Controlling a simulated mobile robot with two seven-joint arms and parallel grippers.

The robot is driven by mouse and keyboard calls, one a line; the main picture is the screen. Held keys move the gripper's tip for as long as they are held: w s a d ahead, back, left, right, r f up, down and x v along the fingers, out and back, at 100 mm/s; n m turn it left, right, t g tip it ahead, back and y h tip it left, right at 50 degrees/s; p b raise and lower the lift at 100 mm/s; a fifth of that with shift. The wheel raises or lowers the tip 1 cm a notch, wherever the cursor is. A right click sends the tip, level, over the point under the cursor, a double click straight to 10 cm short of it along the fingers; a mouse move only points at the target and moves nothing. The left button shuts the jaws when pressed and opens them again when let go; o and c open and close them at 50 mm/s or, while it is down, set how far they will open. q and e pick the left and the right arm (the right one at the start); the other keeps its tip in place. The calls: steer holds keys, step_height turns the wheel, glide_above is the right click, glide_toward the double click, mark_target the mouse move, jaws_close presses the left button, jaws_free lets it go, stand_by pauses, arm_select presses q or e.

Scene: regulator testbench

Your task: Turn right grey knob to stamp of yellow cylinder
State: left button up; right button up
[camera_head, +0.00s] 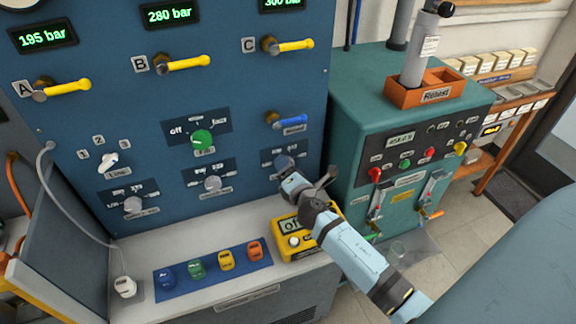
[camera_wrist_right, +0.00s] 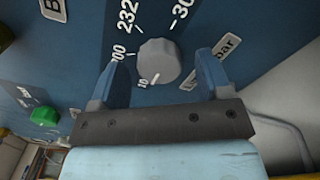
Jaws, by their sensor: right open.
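The right grey knob (camera_wrist_right: 158,62) shows in the right wrist view on a blue panel with printed numbers around it, among them 232. A white mark on its rim points to the bottom of the picture, near a "10". My right gripper (camera_wrist_right: 158,76) is open, with one blue finger on each side of the knob; I cannot tell if they touch it. In the head view my right gripper (camera_head: 284,163) covers most of this knob. A small yellow cylinder (camera_head: 226,260) stands on a blue mat; its label is too small to read. My left gripper is not in view.
Blue, green and orange cylinders (camera_head: 254,250) share the mat (camera_head: 180,284). A yellow meter (camera_head: 292,243) lies beneath my right arm. Other grey knobs (camera_head: 213,183) and a green knob (camera_head: 202,140) sit to the left. A teal test unit (camera_head: 352,100) stands right.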

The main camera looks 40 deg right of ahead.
steer(key=shift+w+d, duration=0.1)
steer(key=shift+w, duration=0.25)
steer(key=c, duration=0.9)
